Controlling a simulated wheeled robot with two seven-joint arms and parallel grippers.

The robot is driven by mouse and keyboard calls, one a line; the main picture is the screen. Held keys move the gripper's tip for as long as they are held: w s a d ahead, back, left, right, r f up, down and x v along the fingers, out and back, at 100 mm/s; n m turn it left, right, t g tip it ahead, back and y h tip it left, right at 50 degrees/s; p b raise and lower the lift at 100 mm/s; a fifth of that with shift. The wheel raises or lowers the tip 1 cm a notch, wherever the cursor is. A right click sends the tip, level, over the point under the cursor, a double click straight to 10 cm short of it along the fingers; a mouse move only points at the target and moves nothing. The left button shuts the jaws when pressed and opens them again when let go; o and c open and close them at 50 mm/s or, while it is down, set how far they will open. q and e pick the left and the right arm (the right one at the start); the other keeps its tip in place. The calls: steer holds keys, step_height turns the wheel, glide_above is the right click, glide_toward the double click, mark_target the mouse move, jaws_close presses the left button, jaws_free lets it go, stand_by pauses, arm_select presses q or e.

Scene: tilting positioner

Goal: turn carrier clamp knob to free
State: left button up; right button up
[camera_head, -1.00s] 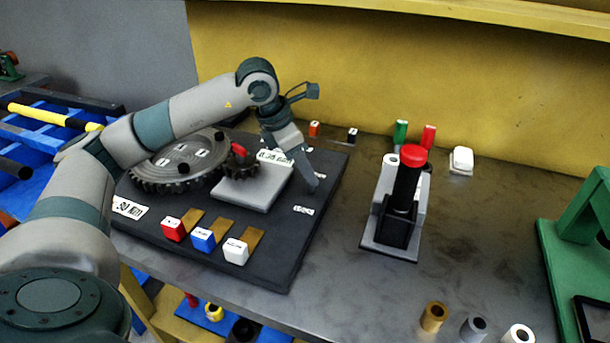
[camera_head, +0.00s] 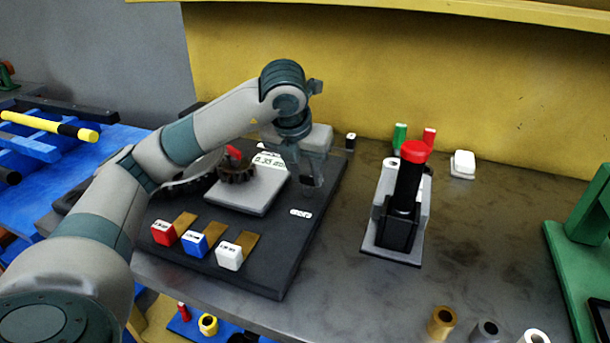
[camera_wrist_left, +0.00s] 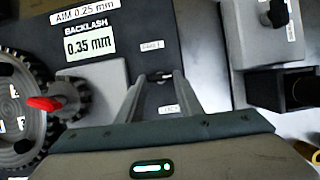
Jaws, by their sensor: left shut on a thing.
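My left gripper (camera_head: 312,182) points down at the right part of the black board (camera_head: 265,262), right of the gears. In the left wrist view its two fingers (camera_wrist_left: 161,78) are shut on a small dark thing between two white labels too small to read. That thing fits the carrier clamp knob, but the fingers hide most of it, so its setting cannot be told. The small dark gear (camera_head: 237,172) with a red piece (camera_wrist_left: 44,103) sits on the light grey carrier (camera_head: 245,196), left of the gripper. My right gripper is not in view.
A readout (camera_wrist_left: 88,45) shows 0.35 mm backlash. Red (camera_head: 163,232), blue (camera_head: 194,243) and white (camera_head: 229,256) blocks stand along the board's front. A red-topped black post (camera_head: 408,185) in a grey stand is to the right. The table between board and stand is clear.

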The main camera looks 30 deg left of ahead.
arm_select(q)
steer(key=shift+n, duration=0.3)
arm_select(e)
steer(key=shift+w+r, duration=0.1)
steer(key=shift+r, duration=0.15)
arm_select(q)
steer(key=o, duration=1.1)
steer(key=shift+r, duration=0.15)
steer(key=p+v, duration=0.2)
steer(key=v, duration=1.5)
steer(key=shift+d, duration=0.1)
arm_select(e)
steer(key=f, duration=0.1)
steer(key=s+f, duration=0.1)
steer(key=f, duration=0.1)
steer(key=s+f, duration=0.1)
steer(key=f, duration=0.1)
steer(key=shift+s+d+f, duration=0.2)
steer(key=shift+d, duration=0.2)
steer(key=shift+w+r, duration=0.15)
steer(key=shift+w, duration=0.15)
